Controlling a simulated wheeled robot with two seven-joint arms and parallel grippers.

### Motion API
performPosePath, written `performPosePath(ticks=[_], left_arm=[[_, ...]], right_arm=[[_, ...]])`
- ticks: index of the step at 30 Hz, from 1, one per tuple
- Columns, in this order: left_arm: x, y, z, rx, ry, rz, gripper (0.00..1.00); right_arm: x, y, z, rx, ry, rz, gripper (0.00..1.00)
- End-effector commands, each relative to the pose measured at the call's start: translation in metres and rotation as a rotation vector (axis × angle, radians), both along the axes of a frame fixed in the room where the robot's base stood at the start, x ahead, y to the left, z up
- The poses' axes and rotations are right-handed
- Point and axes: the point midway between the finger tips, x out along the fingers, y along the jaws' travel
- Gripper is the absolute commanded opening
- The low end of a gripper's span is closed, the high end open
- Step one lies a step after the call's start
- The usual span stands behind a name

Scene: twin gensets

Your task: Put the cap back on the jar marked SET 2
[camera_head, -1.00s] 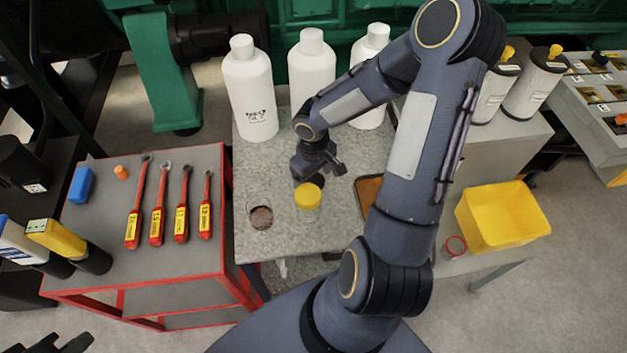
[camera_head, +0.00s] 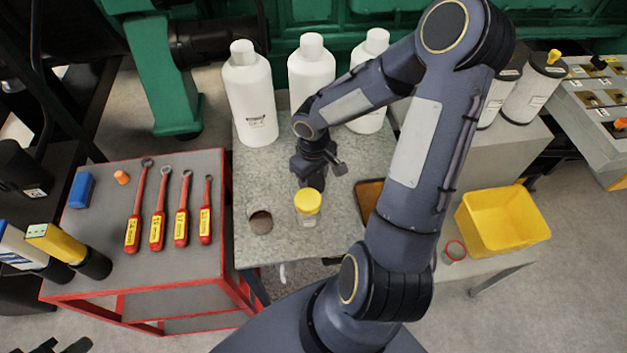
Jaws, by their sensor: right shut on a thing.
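A clear jar (camera_head: 308,220) with a yellow lid (camera_head: 308,202) stands upright on the grey worktop. A second jar (camera_head: 260,221), open and showing brown inside, stands to its left. I cannot read a mark on either jar. My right gripper (camera_head: 315,184) points down just behind the yellow lid. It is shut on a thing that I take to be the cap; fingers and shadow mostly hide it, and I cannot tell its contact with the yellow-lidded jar. My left gripper (camera_head: 62,346) shows only its tips at the bottom left corner, apart and empty.
Several white bottles (camera_head: 250,95) stand along the back of the worktop. A brown tray (camera_head: 369,198) lies to the right, partly behind my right arm. A yellow bin (camera_head: 505,222) stands further right. Red-handled wrenches (camera_head: 158,215) lie on the left cart.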

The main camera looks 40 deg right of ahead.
Motion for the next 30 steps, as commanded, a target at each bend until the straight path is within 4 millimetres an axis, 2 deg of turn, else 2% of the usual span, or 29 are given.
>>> performPosePath(ticks=[1, 6, 12, 16, 25, 30], left_arm=[[0.0, 0.0, 0.002, 0.0, 0.0, 0.0, 0.0], [0.0, 0.0, 0.004, 0.0, 0.0, 0.0, 0.0], [0.0, 0.0, 0.005, 0.0, 0.0, 0.0, 0.0], [0.0, 0.0, 0.005, 0.0, 0.0, 0.0, 0.0], [0.0, 0.0, 0.005, 0.0, 0.0, 0.0, 0.0], [0.0, 0.0, 0.005, 0.0, 0.001, -0.001, 0.22]], right_arm=[[0.001, 0.0, 0.012, -0.002, -0.005, -0.001, 0.3], [0.001, -0.001, 0.048, -0.003, -0.006, -0.002, 0.3], [0.001, 0.0, 0.076, -0.002, -0.004, 0.0, 0.3], [0.0, 0.0, 0.082, 0.001, -0.002, 0.0, 0.3], [0.0, 0.0, 0.082, 0.001, -0.001, 0.0, 0.3], [0.0, 0.0, 0.082, 0.001, -0.001, 0.0, 0.3]])
